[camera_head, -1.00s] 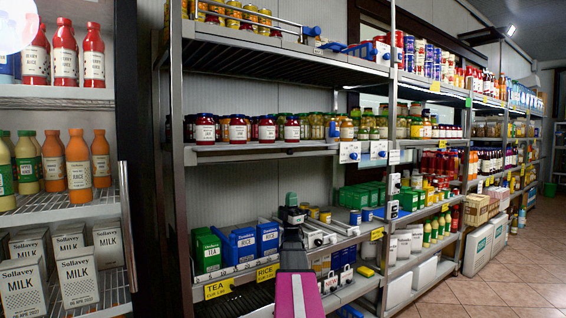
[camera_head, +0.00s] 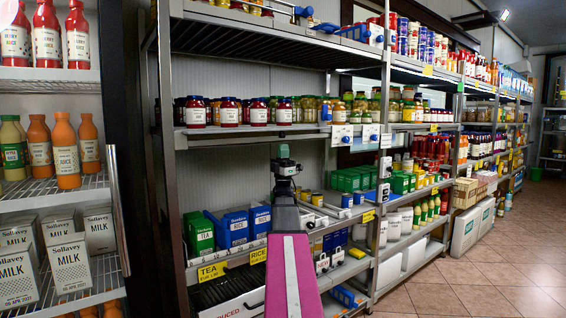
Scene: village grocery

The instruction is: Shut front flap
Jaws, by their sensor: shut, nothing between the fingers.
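My gripper (camera_head: 284,158) is dark with a green part at its end, at the far end of my pink arm in the middle of the picture. It is shut and empty, in front of the shelving, and I cannot tell whether it touches anything.
A metal shelf edge with yellow TEA (camera_head: 212,271) and RICE labels runs above the panel. Green tea boxes (camera_head: 198,233) and blue rice boxes (camera_head: 229,230) stand behind it. An open-fronted cooler with milk cartons (camera_head: 69,275) is at left. Tiled floor (camera_head: 460,285) is clear at right.

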